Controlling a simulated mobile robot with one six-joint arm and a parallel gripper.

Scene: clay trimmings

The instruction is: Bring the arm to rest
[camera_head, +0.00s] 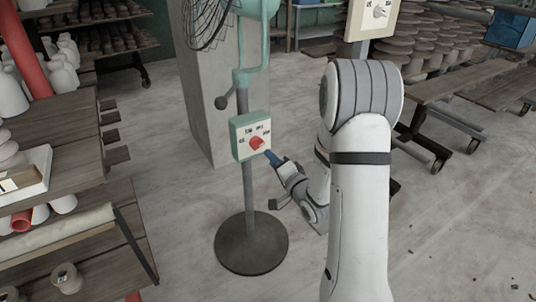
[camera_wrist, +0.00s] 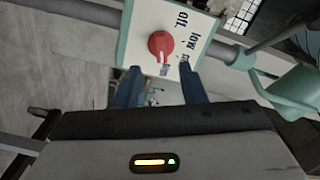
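A green-edged control box with a white face (camera_head: 251,135) sits on the pole of a standing fan (camera_head: 247,85). A red knob (camera_head: 257,143) is on its face, among printed labels; the wrist view shows "off" and "low" near the red knob (camera_wrist: 159,45). My gripper (camera_head: 270,157) is close to the box's lower right. In the wrist view my gripper (camera_wrist: 157,75) has its two blue fingers apart with nothing held between them. The knob appears just beyond the fingertips. I cannot tell which label the knob points at.
The fan's round base (camera_head: 251,243) stands on the floor beside a concrete pillar (camera_head: 208,90). Wooden shelves with pottery (camera_head: 65,130) stand at the left. A rolling rack (camera_head: 450,90) is at the right. A second control panel (camera_head: 376,18) shows at the top. Open floor lies in front.

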